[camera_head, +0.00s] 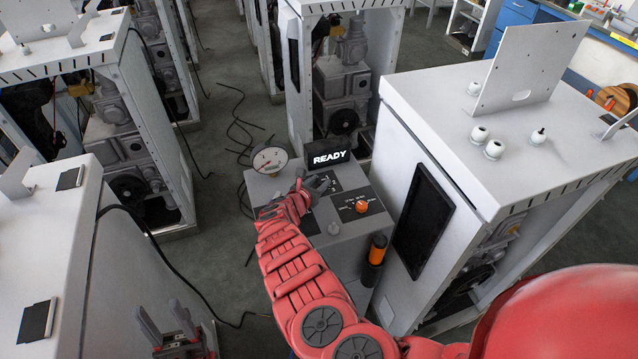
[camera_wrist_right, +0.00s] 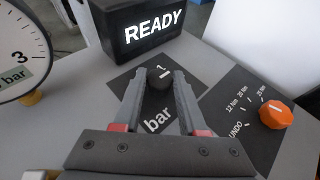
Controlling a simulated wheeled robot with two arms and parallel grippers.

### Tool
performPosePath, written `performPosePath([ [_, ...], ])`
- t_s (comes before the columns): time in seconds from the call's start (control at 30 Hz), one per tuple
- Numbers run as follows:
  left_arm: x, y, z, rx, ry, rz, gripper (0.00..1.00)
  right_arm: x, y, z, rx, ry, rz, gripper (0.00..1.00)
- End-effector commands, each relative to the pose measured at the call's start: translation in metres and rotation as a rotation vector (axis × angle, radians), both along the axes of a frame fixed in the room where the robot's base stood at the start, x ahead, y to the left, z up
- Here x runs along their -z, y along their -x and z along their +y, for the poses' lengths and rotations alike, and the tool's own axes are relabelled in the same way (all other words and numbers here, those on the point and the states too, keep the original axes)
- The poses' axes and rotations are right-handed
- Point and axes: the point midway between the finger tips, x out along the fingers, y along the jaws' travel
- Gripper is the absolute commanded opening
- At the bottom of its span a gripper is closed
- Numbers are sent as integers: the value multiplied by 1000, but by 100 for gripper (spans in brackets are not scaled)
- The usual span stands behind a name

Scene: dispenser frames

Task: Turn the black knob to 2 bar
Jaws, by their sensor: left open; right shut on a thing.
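The black knob (camera_wrist_right: 158,80) sits on a black panel marked "bar", on top of the grey dispenser box (camera_head: 345,225). A "1" shows at its far side, with a short white line near it. My right gripper (camera_wrist_right: 160,85) is shut on the knob, one finger on each side, and also shows in the head view (camera_head: 312,187). There the hand largely hides the knob. The round white gauge (camera_head: 270,160) stands at the box's back left; its "3" and "bar" show in the wrist view (camera_wrist_right: 20,58). My left gripper (camera_head: 160,313) is open and empty, low at the left.
A black display (camera_head: 328,157) reading "READY" stands behind the knob. An orange knob (camera_head: 362,206) on its own panel is to the right. An orange-and-black cylinder (camera_head: 377,250) is at the box's front right. Tall grey cabinets (camera_head: 445,190) stand close on both sides.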

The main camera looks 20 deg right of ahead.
Motion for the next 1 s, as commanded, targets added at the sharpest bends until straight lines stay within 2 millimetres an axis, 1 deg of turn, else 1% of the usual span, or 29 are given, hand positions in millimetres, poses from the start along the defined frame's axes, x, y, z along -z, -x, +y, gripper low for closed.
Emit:
performPosePath([
  [0.13,0,0,0,0,0,0,50,1,0,0,0,-1,0,0],
  [0.17,0,0,0,0,0,0,50,1,0,0,0,-1,1,43],
  [0.3,0,0,0,0,0,0,50,0,0,0,-1,-2,0,68],
  [0.33,0,0,0,0,0,0,50,0,0,0,-1,-2,0,71],
  [0.67,-1,0,0,0,0,0,50,-1,1,2,-2,-1,-1,71],
  [0.87,-9,0,0,0,0,0,50,-9,11,14,-6,1,1,71],
  [1.0,-16,0,0,0,0,0,50,-17,25,28,-7,-1,-1,71],
])
